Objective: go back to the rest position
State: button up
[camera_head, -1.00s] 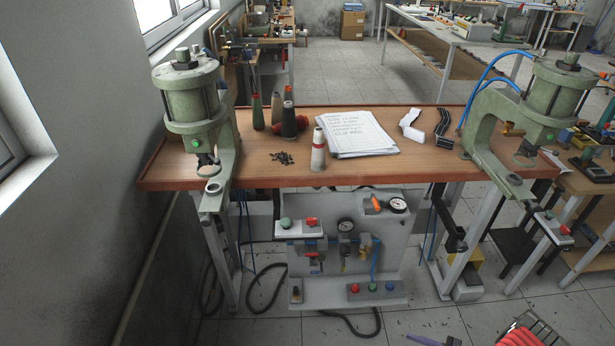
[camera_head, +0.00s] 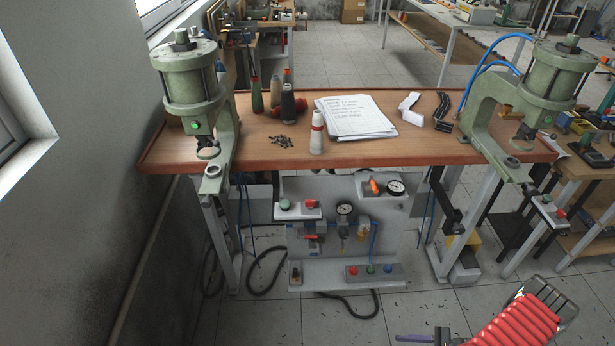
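My gripper cannot be made out in the head view, so whether it is open or shut is not shown. A small purple bar with a grey piece beside it (camera_head: 415,338) shows at the bottom edge. It is cut off by the frame and I cannot tell what it belongs to. The wooden-topped workbench (camera_head: 250,157) stands ahead, with a green pneumatic press at its left end (camera_head: 190,80) and another at its right end (camera_head: 552,75).
The bench holds thread cones (camera_head: 317,135), papers (camera_head: 356,117) and small dark parts (camera_head: 281,141). A grey control panel (camera_head: 330,225) sits below it. A red ribbed object (camera_head: 520,322) in a metal frame is at the lower right. A wall bounds the left; bare floor shows in front.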

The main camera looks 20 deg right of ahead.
jog(key=w+a+r+n+g+h, duration=0.1)
jog(key=w+r+n+g+h, duration=0.2)
jog(key=r, duration=0.8)
jog(key=w+a+r+n+g+h, duration=0.1)
jog(key=w+a+r+n+g, duration=0.15)
jog(key=r+n, duration=0.65)
jog(key=w+a+r+n+g+h, duration=0.15)
jog(key=r+g, duration=0.25)
jog(key=r, duration=1)
jog(key=s+a+r+n+t+h, duration=0.1)
jog(key=a+r+n, duration=0.5)
jog(key=a+r, duration=0.6)
jog(key=s+a+r+n+t+h, duration=0.1)
jog(key=a+r+n+t+h, duration=0.3)
jog(key=a+r, duration=0.8)
jog(key=shift+s+r+n+t+h, duration=0.15)
jog(key=shift+r+n+t+h, duration=0.2)
jog(key=shift+r+n+t, duration=1.15)
jog(key=shift+r+m+g, duration=0.35)
jog(key=shift+r+m, duration=0.15)
jog(key=shift+m, duration=0.15)
